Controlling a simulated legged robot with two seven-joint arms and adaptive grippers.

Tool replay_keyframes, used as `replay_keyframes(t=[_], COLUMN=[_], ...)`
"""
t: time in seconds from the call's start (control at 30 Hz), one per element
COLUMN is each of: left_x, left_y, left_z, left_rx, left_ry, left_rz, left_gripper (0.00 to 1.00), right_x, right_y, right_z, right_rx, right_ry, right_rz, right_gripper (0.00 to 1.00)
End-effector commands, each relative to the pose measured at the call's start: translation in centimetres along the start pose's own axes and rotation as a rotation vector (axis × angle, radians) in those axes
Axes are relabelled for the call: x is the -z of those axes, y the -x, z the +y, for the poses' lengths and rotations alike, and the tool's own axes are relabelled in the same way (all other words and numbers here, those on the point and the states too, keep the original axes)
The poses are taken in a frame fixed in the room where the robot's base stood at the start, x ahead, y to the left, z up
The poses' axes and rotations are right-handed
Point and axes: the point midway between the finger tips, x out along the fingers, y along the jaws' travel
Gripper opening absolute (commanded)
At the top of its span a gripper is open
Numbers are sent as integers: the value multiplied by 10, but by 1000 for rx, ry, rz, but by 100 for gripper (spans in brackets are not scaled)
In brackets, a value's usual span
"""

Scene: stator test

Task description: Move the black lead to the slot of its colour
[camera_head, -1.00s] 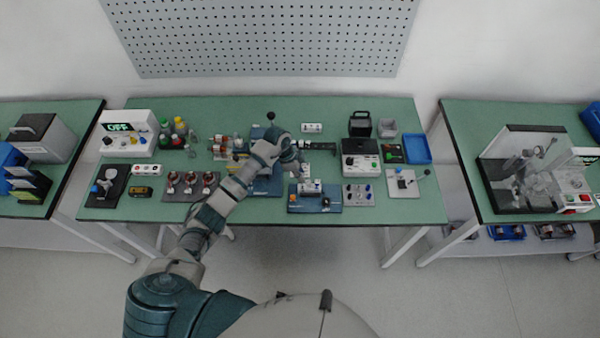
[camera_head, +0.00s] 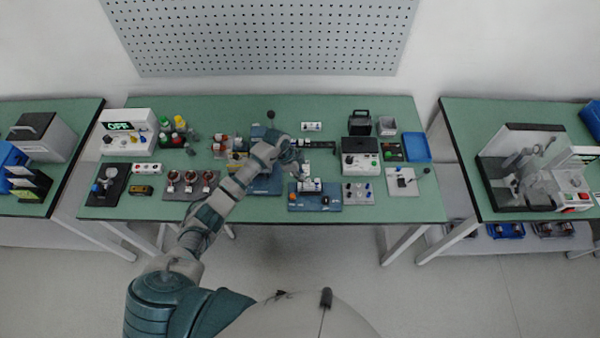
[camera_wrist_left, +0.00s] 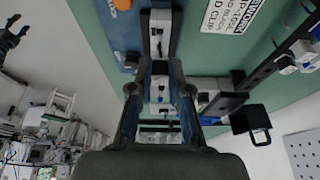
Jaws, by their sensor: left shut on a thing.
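My left gripper (camera_head: 296,160) is above the middle of the green bench, just behind a blue fixture (camera_head: 330,203) with an orange knob. In the left wrist view its two fingers (camera_wrist_left: 160,82) are closed on a small pale piece with dark parts, which looks like the black lead (camera_wrist_left: 159,92); the fingers hide much of it. A pale strip with dark openings (camera_wrist_left: 158,32) lies beyond the fingertips on the fixture. I cannot make out the slot colours. A dark rack (camera_wrist_left: 272,62) with white and blue clips is to the right.
A white-and-black instrument (camera_head: 361,158) and a blue tray (camera_head: 416,148) stand to the right. A row of copper-coloured stators (camera_head: 190,184) and a yellow meter (camera_head: 143,190) lie left. The bench's front edge (camera_head: 250,221) is mostly clear.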

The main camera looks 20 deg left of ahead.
Motion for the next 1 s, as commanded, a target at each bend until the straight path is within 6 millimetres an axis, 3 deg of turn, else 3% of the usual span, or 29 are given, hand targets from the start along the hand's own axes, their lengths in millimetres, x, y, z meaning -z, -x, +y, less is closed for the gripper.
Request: replay_keyframes(t=[1.0], left_x=[-2], left_y=[-3], left_z=[0], left_rx=[-1], left_ry=[1], left_rz=[0], left_gripper=[0], right_x=[1], right_y=[5], right_z=[0], right_rx=[0], right_ry=[0], right_rz=[1], right_gripper=[48])
